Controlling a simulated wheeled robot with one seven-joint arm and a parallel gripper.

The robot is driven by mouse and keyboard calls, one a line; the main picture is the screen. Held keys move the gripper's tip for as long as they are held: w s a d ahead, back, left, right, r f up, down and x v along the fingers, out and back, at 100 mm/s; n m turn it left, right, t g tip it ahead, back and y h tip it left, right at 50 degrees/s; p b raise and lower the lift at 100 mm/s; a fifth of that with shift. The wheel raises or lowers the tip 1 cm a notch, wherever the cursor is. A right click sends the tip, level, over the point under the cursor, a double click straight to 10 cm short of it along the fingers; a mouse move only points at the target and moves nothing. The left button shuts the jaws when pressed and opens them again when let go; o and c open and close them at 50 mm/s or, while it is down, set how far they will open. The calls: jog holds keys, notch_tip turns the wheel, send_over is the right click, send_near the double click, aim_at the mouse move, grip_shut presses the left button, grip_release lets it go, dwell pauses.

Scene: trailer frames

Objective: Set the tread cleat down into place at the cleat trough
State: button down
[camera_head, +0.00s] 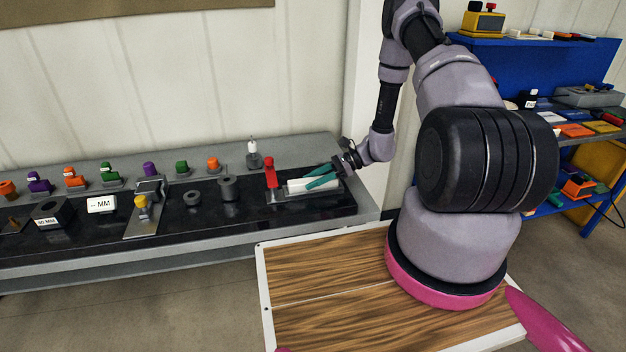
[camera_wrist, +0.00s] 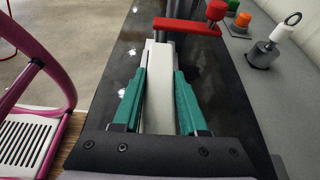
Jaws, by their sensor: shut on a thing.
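The tread cleat (camera_head: 298,187) looks like a long pale white bar. In the wrist view the cleat (camera_wrist: 159,95) lies lengthwise between the two green fingers of my gripper (camera_wrist: 158,76), which is shut on it. In the head view my gripper (camera_head: 311,178) reaches in from the right at the bench's right end. A grey fixture (camera_head: 279,198) with an upright red lever (camera_head: 270,172) lies below and beside the cleat; it appears to be the cleat trough. The red clamp arm (camera_wrist: 187,27) crosses beyond the cleat's far end. Whether the cleat touches the trough floor is hidden.
The black bench top (camera_head: 332,204) is bare just right of the fixture. Grey rings (camera_head: 228,188), a yellow-knobbed fixture (camera_head: 141,207) and labelled blocks stand to the left. A white-topped plunger (camera_head: 253,153) and several coloured knobs line the back ledge. A blue shelf (camera_head: 550,65) stands at right.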

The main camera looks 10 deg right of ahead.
jog(key=shift+c, duration=1.8)
grip_release()
jog(key=shift+d, duration=0.1)
jog(key=v, duration=1)
jog(key=shift+d+r, duration=0.15)
jog(key=shift+d, duration=0.1)
jog(key=shift+r, duration=0.1)
jog(key=s+a+r+n+h, duration=0.1)
jog(key=s+r+n+h, duration=0.15)
jog(key=r, duration=0.65)
jog(key=s+a+r+n+h, duration=0.1)
jog(key=r+n+h, duration=0.15)
jog(key=r, duration=0.65)
jog(key=s+a+r+n+h, duration=0.1)
jog(key=r+n, duration=0.2)
jog(key=r, duration=0.5)
jog(key=s+a+r+n+t+h, duration=0.1)
jog(key=s+r+n+t+h, duration=0.4)
jog(key=s+r, duration=1.2)
jog(key=shift+s+r+n+t, duration=0.25)
jog(key=shift+s+n+t, duration=0.15)
jog(key=shift+t, duration=0.7)
